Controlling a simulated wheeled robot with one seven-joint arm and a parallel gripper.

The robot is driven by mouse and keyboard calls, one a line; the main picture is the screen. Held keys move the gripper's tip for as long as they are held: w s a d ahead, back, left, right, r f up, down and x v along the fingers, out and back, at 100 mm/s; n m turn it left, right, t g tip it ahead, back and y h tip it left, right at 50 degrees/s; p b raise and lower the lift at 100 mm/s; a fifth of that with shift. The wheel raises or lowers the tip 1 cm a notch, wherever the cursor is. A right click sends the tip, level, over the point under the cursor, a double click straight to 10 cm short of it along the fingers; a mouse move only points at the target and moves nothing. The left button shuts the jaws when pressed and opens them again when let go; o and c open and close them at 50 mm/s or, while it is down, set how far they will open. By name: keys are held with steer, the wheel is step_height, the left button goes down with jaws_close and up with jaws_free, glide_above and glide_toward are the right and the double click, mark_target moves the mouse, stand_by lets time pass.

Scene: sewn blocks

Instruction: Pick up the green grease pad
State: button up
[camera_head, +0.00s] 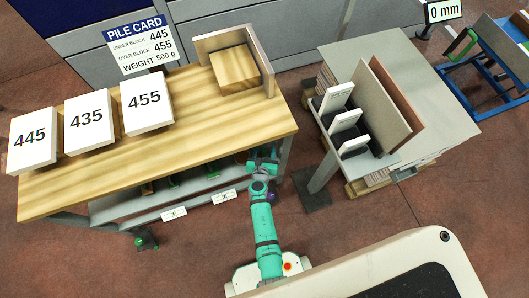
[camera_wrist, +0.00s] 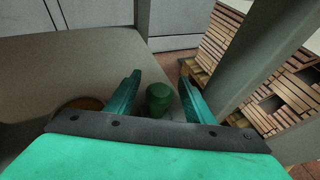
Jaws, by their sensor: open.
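A dark green, rounded pad (camera_wrist: 159,95), which looks like the grease pad, stands upright near the right edge of a grey shelf (camera_wrist: 85,65) in the wrist view. My gripper (camera_wrist: 160,78) is open, with one teal finger on each side of the pad. I see gaps between the fingers and the pad, and its lower part is hidden by my gripper body. In the head view my gripper (camera_head: 263,160) is at the right end of the wooden bench, low by its lower shelf. I cannot make out the pad there.
A brownish round thing (camera_wrist: 82,104) lies left of my gripper, partly hidden. A grey post (camera_wrist: 255,55) rises close on the right, with stacked wooden pieces (camera_wrist: 285,95) beyond. The bench top (camera_head: 200,125) bears white numbered blocks (camera_head: 88,122). A grey table (camera_head: 440,120) stands right.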

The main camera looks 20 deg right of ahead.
mark_target(263, 148)
steer(key=shift+x, duration=0.85)
steer(key=c, duration=1.1)
steer(key=shift+a, duration=0.15)
steer(key=shift+c, duration=0.2)
steer(key=shift+s+r, duration=0.1)
steer(key=shift+r, duration=1)
steer(key=s+a+r, duration=0.6)
steer(key=s+r, duration=0.4)
steer(key=s, duration=0.2)
steer(key=shift+a+r, duration=0.2)
steer(key=shift+r, duration=0.15)
